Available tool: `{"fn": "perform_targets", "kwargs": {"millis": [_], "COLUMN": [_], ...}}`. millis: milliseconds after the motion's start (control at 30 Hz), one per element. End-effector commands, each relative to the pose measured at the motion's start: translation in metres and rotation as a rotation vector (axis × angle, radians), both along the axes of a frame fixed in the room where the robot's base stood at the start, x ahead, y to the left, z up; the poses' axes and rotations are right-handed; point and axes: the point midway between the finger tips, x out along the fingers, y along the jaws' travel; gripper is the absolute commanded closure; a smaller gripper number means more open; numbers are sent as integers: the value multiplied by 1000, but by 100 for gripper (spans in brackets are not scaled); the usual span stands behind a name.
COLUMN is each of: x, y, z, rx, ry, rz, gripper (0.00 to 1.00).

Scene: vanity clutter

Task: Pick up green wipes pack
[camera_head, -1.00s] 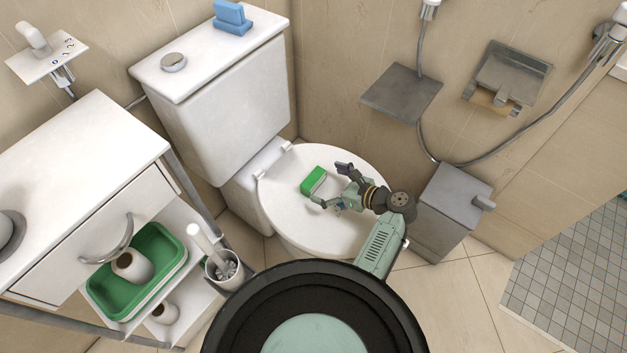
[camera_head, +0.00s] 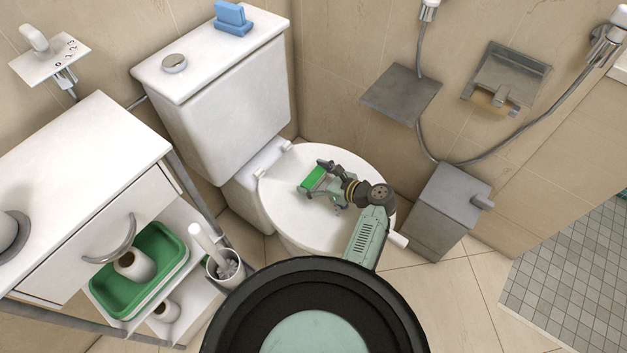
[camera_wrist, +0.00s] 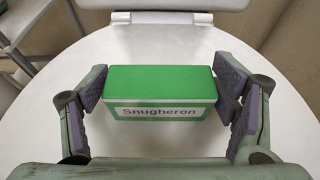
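The green wipes pack (camera_head: 312,178) lies on the closed white toilet lid (camera_head: 290,215). In the wrist view the pack (camera_wrist: 160,84) is a green box with a white "Snugheron" label on its near side. My gripper (camera_head: 316,177) is low over the lid with its fingers around the pack. The pack rests level on the lid.
The cistern (camera_head: 225,110) stands behind the lid, with a blue object (camera_head: 232,18) on top. A grey bin (camera_head: 445,212) is to the right. A white cabinet (camera_head: 75,190), a green tray (camera_head: 165,245) and a toilet brush holder (camera_head: 225,270) are to the left.

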Motion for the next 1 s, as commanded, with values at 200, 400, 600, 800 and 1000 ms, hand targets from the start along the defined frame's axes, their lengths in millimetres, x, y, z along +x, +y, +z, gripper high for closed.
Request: {"fn": "perform_targets", "kwargs": {"millis": [200,400,600,800,1000], "x": [0,0,0,0,1], "y": [0,0,0,0,0], "z": [0,0,0,9,46], "rx": [0,0,0,-1,-3], "ry": [0,0,0,-3,-6], "rz": [0,0,0,0,0], "gripper": [38,51,56,56,56]}}
